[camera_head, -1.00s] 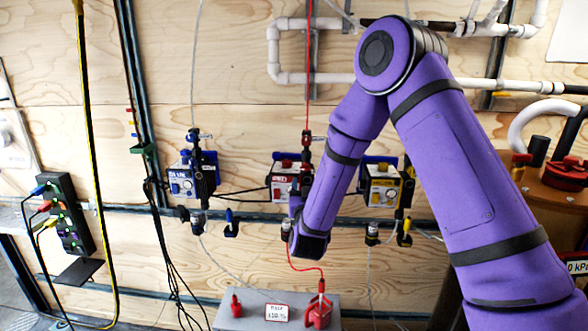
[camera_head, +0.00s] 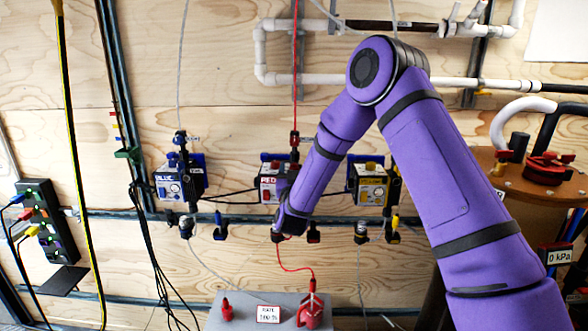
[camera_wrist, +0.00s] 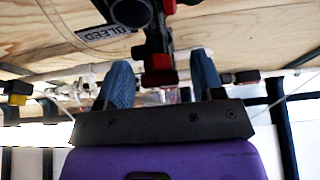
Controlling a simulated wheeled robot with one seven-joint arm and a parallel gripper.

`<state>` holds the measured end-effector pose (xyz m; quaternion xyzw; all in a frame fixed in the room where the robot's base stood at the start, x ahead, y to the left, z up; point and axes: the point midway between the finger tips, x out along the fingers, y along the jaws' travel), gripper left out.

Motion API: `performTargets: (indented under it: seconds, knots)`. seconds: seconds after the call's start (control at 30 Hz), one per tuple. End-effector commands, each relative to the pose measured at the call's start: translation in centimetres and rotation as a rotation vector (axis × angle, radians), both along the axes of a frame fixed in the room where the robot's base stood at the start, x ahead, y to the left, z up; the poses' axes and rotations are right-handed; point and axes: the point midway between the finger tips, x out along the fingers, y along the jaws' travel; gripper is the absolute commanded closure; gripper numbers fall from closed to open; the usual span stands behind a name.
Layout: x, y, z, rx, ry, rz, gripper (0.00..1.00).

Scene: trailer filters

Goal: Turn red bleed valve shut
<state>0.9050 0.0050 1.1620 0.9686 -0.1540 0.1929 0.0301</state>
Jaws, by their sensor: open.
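The red filter unit (camera_head: 272,184) hangs on the plywood wall, partly covered by my arm. My gripper (camera_wrist: 162,68) is open, with one blue finger on each side of the handle. I cannot tell whether either finger touches it. In the head view my fingers are hidden behind my wrist.
A blue filter unit (camera_head: 180,184) hangs to the left and a yellow one (camera_head: 370,186) to the right. A grey box (camera_head: 240,312) with red fittings stands below. A red hose (camera_head: 297,268) runs down near my wrist. A display (camera_head: 558,257) at right reads 0 kPa.

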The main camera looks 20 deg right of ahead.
Motion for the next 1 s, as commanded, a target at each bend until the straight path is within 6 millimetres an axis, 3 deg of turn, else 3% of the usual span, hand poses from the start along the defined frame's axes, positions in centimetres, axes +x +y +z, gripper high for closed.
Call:
performTargets:
  seconds: [0.4, 0.63, 1.0]
  knots:
    - [0.76, -0.22, 0.33, 0.000, 0.000, 0.001, 0.39]
    - [0.74, -0.22, 0.32, 0.000, 0.000, 0.001, 0.88]
    - [0.72, -0.25, 0.28, 0.119, -0.038, 0.001, 0.88]
